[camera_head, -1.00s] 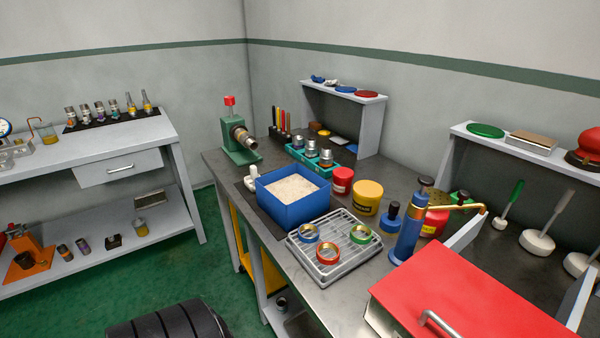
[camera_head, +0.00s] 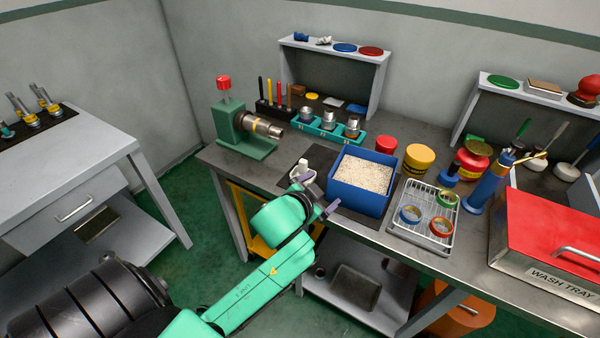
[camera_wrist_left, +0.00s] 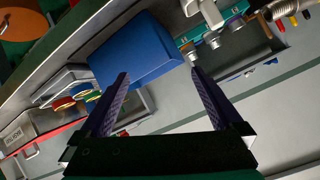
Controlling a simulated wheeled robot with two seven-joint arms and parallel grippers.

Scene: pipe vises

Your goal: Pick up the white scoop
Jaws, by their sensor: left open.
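The white scoop (camera_head: 301,171) stands on a dark mat just left of the blue bin (camera_head: 357,200). Its lower part is partly hidden by my left gripper in the head view. My left gripper (camera_head: 317,195) is open and empty at the table's front edge, in front of the scoop and the bin. In the left wrist view, the white scoop (camera_wrist_left: 208,14) shows at the top, beyond the right fingertip and right of the blue bin (camera_wrist_left: 137,50). The open left gripper (camera_wrist_left: 158,75) has nothing between its purple fingers. My right gripper is not in view.
The blue bin holds white grains. A green pipe vise (camera_head: 240,130) stands behind left, and a teal socket tray (camera_head: 328,130) behind. A wire rack (camera_head: 425,225) with colored rings and a red-lidded wash tray (camera_head: 550,235) lie to the right.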

